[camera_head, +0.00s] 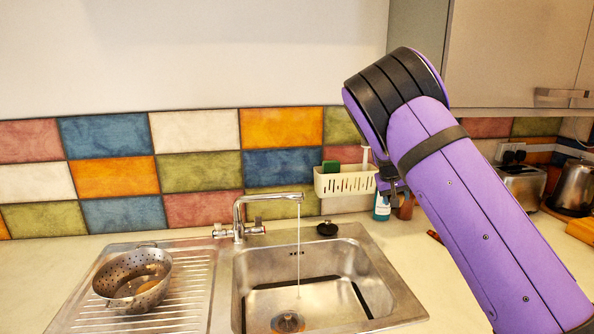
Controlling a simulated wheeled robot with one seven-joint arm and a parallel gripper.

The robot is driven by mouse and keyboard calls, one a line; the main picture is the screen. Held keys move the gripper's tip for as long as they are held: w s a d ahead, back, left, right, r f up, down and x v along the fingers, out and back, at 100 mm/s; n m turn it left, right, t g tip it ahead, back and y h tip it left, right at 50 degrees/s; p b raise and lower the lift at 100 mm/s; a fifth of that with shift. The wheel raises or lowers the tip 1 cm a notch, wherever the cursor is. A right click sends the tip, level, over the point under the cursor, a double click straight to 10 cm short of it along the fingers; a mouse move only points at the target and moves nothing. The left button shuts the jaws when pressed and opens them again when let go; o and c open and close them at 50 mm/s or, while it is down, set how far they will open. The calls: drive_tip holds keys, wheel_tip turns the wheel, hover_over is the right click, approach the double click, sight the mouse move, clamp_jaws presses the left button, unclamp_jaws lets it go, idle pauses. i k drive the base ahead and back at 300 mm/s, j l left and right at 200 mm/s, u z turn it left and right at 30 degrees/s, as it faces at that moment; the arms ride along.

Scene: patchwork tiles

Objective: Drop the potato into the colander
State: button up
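The metal colander (115,282) stands on the ribbed drainer left of the sink bowl. Its perforated wall and rim show. A tan-brown patch shows inside it; I cannot tell whether that is an object or a reflection. I cannot make out a potato for certain anywhere in view. My gripper (391,184) is only partly in view, small and dark below the wrist of my purple arm. It is to the right of the sink, well apart from the colander. I cannot see its fingers clearly, nor whether it holds anything.
Water runs from the tap (239,222) into the sink bowl (300,275). A white caddy (344,184) hangs on the tiled wall, with bottles (382,207) below it. A toaster (522,185) and kettle (575,187) stand at right. Cupboards (520,50) overhang the right side.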

sight(131, 291)
drive_tip(key=j+z, duration=0.1)
drive_tip(key=z, duration=0.35)
drive_tip(key=j+z, duration=0.1)
drive_tip(key=z, duration=0.75)
drive_tip(key=j+z, duration=0.15)
drive_tip(key=z, duration=0.3)
drive_tip(key=k+z, duration=0.1)
drive_tip(key=z, duration=0.3)
drive_tip(key=j+z, duration=0.1)
drive_tip(key=z, duration=0.35)
drive_tip(key=k+z, duration=0.1)
drive_tip(key=k, duration=1.45)
drive_tip(key=k+u, duration=0.15)
drive_tip(key=u, duration=0.15)
drive_tip(key=k+u, duration=0.2)
drive_tip(key=u, duration=0.55)
drive_tip(key=j+u, duration=0.1)
drive_tip(key=u, duration=0.25)
drive_tip(key=j+u, duration=0.1)
drive_tip(key=u, duration=0.3)
drive_tip(key=k+j+u, duration=0.1)
drive_tip(key=u, duration=0.25)
